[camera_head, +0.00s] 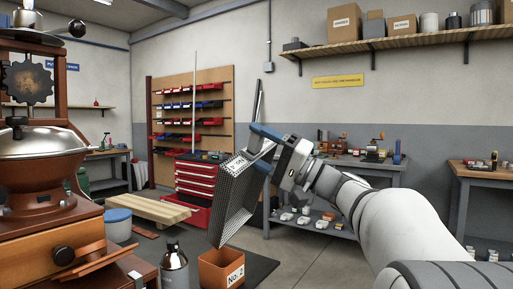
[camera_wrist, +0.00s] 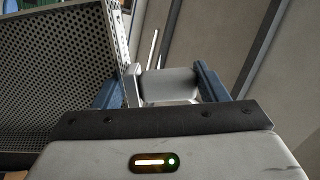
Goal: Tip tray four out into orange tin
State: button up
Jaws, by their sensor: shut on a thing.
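A perforated metal tray (camera_head: 236,200) hangs steeply tilted from my gripper (camera_head: 257,148), its low end just above the orange tin. In the wrist view the tray (camera_wrist: 62,62) fills the upper left, beside the blue fingers of my gripper (camera_wrist: 158,88). My gripper is shut on the tray at its upper end. The orange tin (camera_head: 221,274) stands upright at the bottom of the head view and bears a "No. 2" label. I see no beans falling, and the tin's contents are hidden.
A brown roasting machine (camera_head: 45,225) stands close on the left. A grey bottle (camera_head: 174,270) stands left of the tin. A blue-lidded container (camera_head: 118,224), wooden pallet (camera_head: 147,209) and red drawer cabinet (camera_head: 195,180) are behind. Floor at the right of the tin is clear.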

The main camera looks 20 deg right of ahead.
jog(key=shift+r, duration=0.15)
jog(key=shift+r+p, duration=0.7)
jog(key=shift+r, duration=0.7)
jog(key=shift+s, duration=0.15)
